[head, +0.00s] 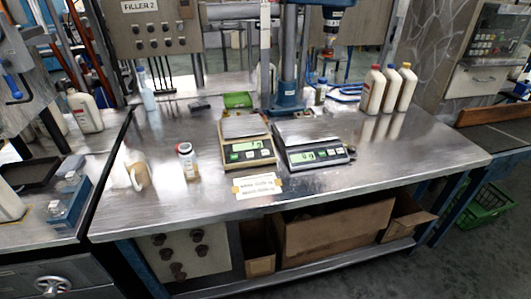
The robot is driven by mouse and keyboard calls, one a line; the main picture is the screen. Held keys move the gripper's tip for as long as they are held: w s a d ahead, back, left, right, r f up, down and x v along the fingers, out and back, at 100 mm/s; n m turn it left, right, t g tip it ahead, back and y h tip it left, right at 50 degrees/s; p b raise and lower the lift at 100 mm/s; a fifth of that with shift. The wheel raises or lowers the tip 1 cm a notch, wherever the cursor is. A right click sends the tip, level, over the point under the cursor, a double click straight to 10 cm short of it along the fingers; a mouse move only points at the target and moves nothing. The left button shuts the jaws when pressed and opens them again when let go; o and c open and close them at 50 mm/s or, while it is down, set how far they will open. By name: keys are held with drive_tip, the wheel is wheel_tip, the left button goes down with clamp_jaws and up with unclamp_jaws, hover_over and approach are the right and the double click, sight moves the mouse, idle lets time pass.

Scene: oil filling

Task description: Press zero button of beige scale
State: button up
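The beige scale (262,159) stands on the metal workbench near its middle. It has a square metal pan (245,125) on top, which looks empty. Its front panel has a lit greenish display (246,146) and small buttons below it. The button labels are too small to read, so I cannot tell which one is zero. A second, dark scale (345,158) stands just to its right, with a lit display (303,156). My gripper does not show in this view.
A labelled card (257,187) lies in front of the scales. A small bottle (187,162) and a beige jug (135,170) stand to the left. A blue machine column (288,85) rises behind. Several white bottles (373,92) stand back right. The bench's right front is clear.

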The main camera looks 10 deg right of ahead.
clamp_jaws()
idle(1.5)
